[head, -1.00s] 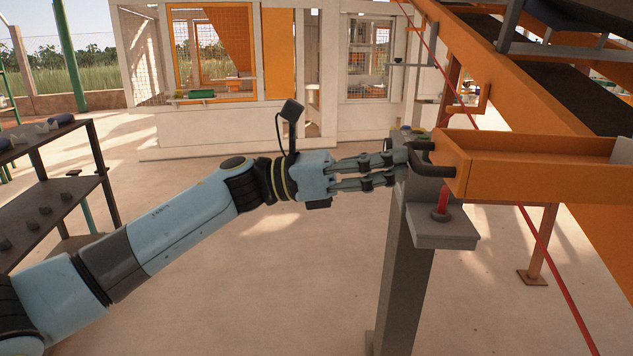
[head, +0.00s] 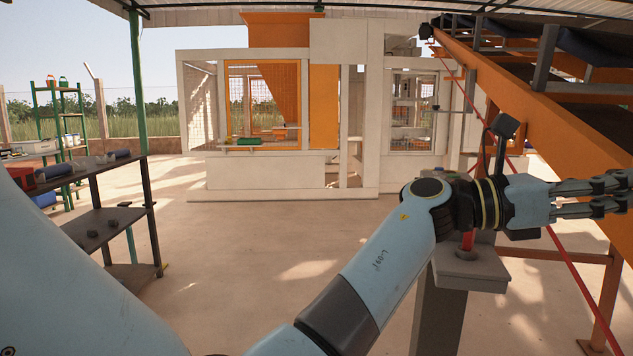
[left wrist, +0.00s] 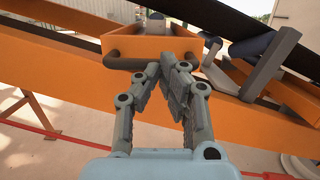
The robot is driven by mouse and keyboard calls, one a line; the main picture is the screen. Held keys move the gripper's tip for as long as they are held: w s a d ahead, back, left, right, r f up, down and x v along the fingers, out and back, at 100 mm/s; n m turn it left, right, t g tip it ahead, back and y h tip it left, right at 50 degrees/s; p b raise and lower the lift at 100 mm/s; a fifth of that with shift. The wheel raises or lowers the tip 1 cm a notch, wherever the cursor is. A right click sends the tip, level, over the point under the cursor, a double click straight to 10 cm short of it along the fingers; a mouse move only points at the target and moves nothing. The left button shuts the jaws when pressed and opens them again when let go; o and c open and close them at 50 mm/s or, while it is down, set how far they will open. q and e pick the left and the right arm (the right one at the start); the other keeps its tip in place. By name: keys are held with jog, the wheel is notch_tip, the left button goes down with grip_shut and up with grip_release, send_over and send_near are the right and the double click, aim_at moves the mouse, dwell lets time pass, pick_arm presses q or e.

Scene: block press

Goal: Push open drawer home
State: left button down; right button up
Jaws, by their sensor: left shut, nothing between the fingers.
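The orange drawer (left wrist: 150,45) shows in the left wrist view, with its front facing me and a dark bar handle (left wrist: 124,63) across it. It sits at an orange beam frame, and I cannot tell how far it stands out. My left gripper (left wrist: 172,62) is shut and empty, its fingertips at the drawer front and overlapping the middle of the handle. Whether they touch it I cannot tell. In the head view the left gripper (head: 622,196) reaches the right edge, and the drawer is out of that picture. My right gripper is not in view.
A grey post with a red button (head: 467,241) stands below my left wrist. An orange sloping conveyor frame (head: 535,100) fills the right. A dark shelf rack (head: 110,222) stands at left. The floor in the middle is clear.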

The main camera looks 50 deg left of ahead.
pick_arm(q)
jog(key=x, duration=0.3)
jog(key=shift+f, duration=0.35)
jog(key=shift+d, duration=0.1)
jog(key=shift+b, duration=0.35)
